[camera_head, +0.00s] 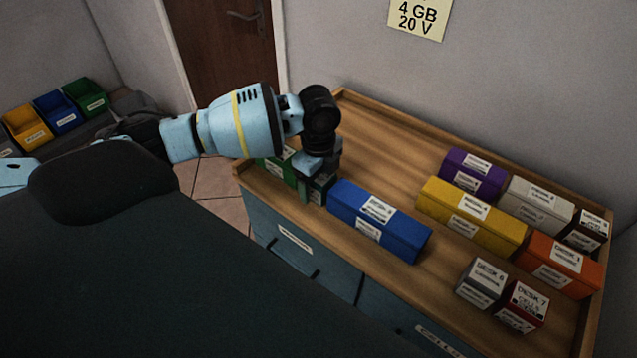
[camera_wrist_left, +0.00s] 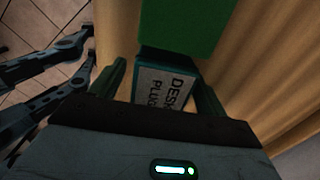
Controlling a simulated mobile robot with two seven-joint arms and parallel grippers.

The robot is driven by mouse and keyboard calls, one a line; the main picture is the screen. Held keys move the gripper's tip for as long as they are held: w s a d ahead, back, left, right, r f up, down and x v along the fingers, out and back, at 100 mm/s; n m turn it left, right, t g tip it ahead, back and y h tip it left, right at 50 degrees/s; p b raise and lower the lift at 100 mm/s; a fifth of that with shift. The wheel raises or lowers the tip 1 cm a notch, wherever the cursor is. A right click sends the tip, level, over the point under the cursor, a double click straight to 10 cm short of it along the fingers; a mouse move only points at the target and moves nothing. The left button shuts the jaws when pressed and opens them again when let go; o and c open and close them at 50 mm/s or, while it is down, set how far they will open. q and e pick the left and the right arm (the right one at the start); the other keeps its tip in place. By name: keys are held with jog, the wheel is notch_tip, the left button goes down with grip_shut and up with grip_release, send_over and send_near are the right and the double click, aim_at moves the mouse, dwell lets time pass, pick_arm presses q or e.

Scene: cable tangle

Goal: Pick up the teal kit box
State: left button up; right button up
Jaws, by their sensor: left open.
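The teal kit box (camera_wrist_left: 165,62) is small and dark, with a white label partly readable as "DESK" and "PLUG" in the left wrist view. It stands on the wooden top, between a green box and a blue box. In the head view the teal box (camera_head: 320,188) is partly hidden by my left gripper (camera_head: 317,183). That gripper points down over it, and in the left wrist view my left gripper (camera_wrist_left: 160,88) is open, with one finger on each side of the box. Contact cannot be made out. My right gripper is not in view.
A green box (camera_wrist_left: 185,25) is close beside the teal one, and a blue box (camera_head: 378,220) lies on its other side. Purple, yellow, white, orange and smaller boxes stand to the right. The wooden top (camera_head: 385,150) is clear behind the blue box and has a raised rim.

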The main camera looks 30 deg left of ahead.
pick_arm(q)
jog(key=c, duration=1.1)
jog(key=shift+r, duration=0.1)
notch_tip(320, 180, up, 10)
jog(key=shift+f+p, duration=0.1)
jog(key=shift+p, duration=0.25)
